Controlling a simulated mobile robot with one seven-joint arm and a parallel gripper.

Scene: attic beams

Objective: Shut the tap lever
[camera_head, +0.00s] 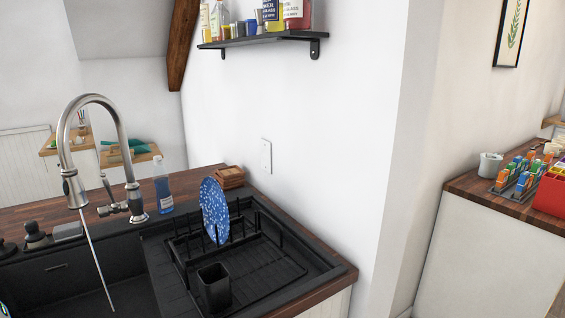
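The tap (125,152) is a brushed-metal gooseneck at the left, rising from the counter behind the black sink (55,278). Its spray head (74,190) points down over the basin. A thin pale line (97,258) runs from the spray head down into the sink and looks like a stream of water. The tap lever (106,188) is a slim metal handle on the left side of the tap body, tilted up and to the left. My gripper is not in view.
A black dish rack (258,262) with a blue speckled plate (215,210) and a black cup (214,287) stands right of the basin. A blue soap bottle (164,192) stands close right of the tap. A shelf (262,39) juts from the white wall above.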

